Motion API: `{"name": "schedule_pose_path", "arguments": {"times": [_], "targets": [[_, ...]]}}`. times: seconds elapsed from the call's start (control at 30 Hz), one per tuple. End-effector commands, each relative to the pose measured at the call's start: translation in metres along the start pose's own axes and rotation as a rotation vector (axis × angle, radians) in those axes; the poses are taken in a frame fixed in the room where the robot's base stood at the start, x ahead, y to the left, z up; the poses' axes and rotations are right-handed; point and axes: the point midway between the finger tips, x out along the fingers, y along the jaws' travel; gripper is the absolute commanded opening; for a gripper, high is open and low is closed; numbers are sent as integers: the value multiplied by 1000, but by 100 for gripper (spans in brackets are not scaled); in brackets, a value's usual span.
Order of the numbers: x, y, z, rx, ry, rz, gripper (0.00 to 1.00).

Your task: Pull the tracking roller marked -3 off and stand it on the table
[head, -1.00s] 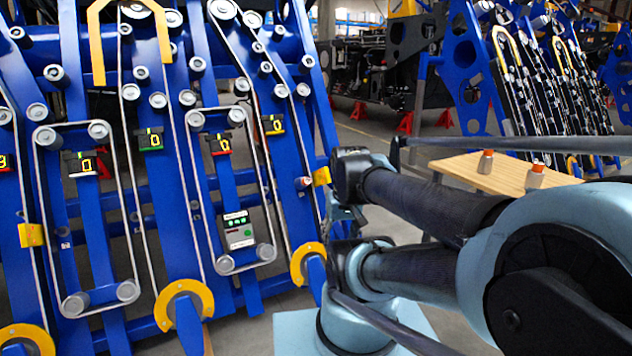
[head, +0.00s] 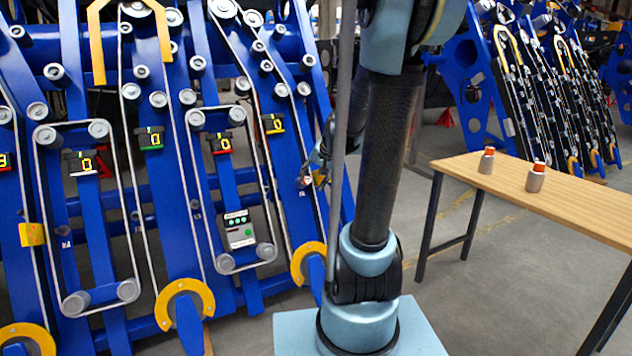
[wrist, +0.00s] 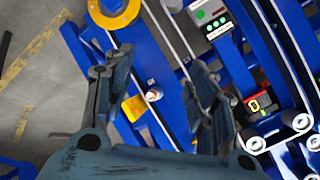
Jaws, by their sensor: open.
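A small roller (wrist: 153,95) with a pale end and a bit of red sits on the blue chassis beside a yellow block (wrist: 134,107). It also shows small in the head view (head: 307,181), left of my arm. I cannot read a -3 on it. My gripper (wrist: 153,80) is open and empty, facing the chassis, with the roller between its two fingers in the wrist picture. I cannot tell the remaining distance. The wooden table (head: 585,208) stands at the right in the head view, with two grey rollers with orange tops (head: 487,161) (head: 536,178) upright on it.
Blue chassis beams carry belts, pulleys, yellow rings and number displays (head: 83,162). A grey box with green lights (head: 238,230) hangs between belts; it also shows in the wrist view (wrist: 211,22). The table's front part is bare.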

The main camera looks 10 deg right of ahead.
Motion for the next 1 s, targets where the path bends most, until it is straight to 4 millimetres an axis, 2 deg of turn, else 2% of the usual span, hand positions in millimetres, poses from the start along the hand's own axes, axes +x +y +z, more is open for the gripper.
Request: {"name": "schedule_pose_path", "arguments": {"times": [0.1, 0.5, 0.77, 1.0], "targets": [[22, -11, -31, 65, 27, -38, 52], [99, -30, -123, 291, 114, -172, 52], [157, -28, -174, 442, 163, -262, 52], [212, -16, -214, 581, 206, -346, 52]]}}
